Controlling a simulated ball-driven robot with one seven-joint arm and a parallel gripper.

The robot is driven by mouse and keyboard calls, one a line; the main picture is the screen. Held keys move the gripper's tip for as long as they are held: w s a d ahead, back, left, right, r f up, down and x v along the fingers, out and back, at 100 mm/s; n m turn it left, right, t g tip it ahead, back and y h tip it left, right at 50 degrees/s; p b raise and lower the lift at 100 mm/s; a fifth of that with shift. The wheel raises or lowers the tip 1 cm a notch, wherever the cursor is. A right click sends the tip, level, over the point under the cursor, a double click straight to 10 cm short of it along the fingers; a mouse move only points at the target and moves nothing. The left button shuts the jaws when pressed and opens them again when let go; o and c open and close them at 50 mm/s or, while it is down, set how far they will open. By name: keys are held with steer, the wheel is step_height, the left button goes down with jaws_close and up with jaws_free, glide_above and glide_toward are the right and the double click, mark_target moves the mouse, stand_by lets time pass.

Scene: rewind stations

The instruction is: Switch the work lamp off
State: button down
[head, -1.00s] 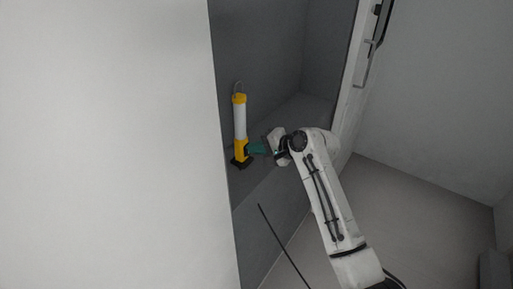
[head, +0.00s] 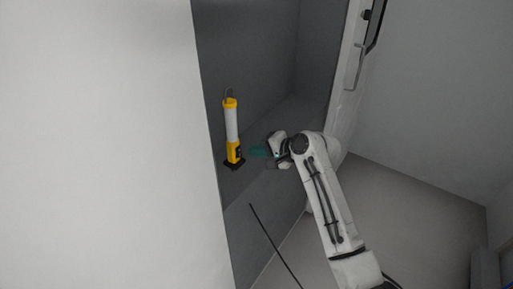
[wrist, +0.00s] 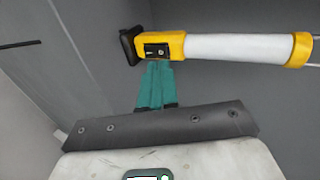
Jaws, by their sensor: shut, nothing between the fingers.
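The work lamp (head: 232,125) has a white tube, yellow ends, a black base and a hook on top. It stands in a grey recess in the head view. In the wrist view the lamp (wrist: 240,48) lies across the top, with a dark switch panel (wrist: 157,50) on its yellow lower housing. My gripper (head: 250,152) is shut and empty, to the right of the lamp's lower part with a small gap. In the wrist view its teal fingertips (wrist: 157,66) point at the switch panel. The tube shows plain white; I cannot tell for sure whether it is lit.
A large pale panel (head: 100,140) fills the left of the head view, beside the recess. A white edge with a handle (head: 355,65) bounds the recess on the right. A thin dark rod (head: 275,245) shows below. Open floor (head: 415,210) lies at right.

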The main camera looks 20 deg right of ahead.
steer(key=r+b+v, duration=0.1)
steer(key=v, duration=0.9)
steer(key=shift+w+a+r, duration=0.35)
